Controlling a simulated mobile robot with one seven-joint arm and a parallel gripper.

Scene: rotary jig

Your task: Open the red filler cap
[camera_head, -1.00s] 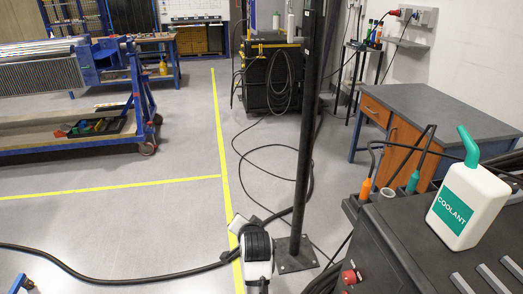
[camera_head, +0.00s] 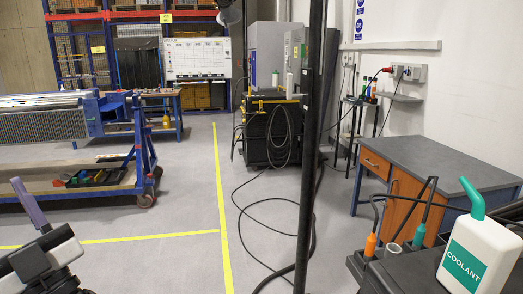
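No red filler cap can be made out in the head view. A dark grey and black jointed piece with a purple-grey bar sticking up (camera_head: 42,250) is at the lower left edge; it looks like part of my arm or gripper, but its fingertips cannot be told apart. Nothing shows held in it. A white coolant jug (camera_head: 478,254) with a green spout stands at the lower right on a dark machine top (camera_head: 408,272), most of which is cut off by the frame edge.
A black post (camera_head: 309,150) stands upright right of centre. A grey-topped desk (camera_head: 440,162) is along the right wall. A blue trolley (camera_head: 140,165) with a tool tray is at the left. Cables (camera_head: 262,235) loop over the floor; floor around the yellow line (camera_head: 220,200) is otherwise clear.

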